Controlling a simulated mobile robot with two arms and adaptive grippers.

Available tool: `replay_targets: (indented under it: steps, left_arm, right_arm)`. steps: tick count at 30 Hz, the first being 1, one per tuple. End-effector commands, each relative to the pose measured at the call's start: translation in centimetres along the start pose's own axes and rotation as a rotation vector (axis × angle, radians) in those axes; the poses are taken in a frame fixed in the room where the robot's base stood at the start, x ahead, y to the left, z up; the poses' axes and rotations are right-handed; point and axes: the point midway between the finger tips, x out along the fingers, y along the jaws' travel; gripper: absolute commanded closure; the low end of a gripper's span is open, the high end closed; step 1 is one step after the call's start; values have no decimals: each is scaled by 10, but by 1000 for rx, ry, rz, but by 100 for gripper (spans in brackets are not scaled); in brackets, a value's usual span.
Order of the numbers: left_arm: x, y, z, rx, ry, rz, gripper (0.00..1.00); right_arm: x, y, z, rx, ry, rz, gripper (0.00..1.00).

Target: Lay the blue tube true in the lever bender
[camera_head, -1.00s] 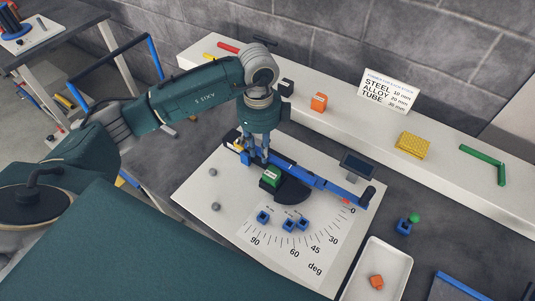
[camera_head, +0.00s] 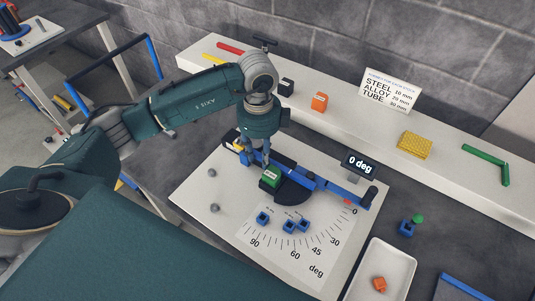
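The lever bender stands on a pale plate (camera_head: 196,188) with a degree scale. Its green block (camera_head: 270,177) and dark round former (camera_head: 294,192) are at the middle. A blue straight piece (camera_head: 310,180) runs from near the gripper to the right; I cannot tell tube from lever here. My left gripper (camera_head: 255,160) points down at the bender's left end, beside the green block. Its fingers are small and partly hidden, so their grip is unclear. A small display (camera_head: 360,164) reads 0 deg. My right gripper is not seen.
A white shelf (camera_head: 450,182) behind holds an orange block (camera_head: 319,102), a yellow grid block (camera_head: 414,144), a bent green tube (camera_head: 488,161) and a sign (camera_head: 391,90). A white tray (camera_head: 362,284) with an orange piece stands front right. Blue blocks sit on the scale.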

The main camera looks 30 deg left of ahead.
Motion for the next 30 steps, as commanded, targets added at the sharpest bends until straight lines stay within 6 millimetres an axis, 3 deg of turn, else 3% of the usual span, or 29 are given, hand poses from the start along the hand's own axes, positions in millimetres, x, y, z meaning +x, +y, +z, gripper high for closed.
replay_targets:
  steps: [14,30]
  left_arm:
    - [-7,0,0,0,-1,-1,56]
    - [-107,-1,0,0,1,-2,56]
  right_arm:
    - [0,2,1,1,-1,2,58]
    - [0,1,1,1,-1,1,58]
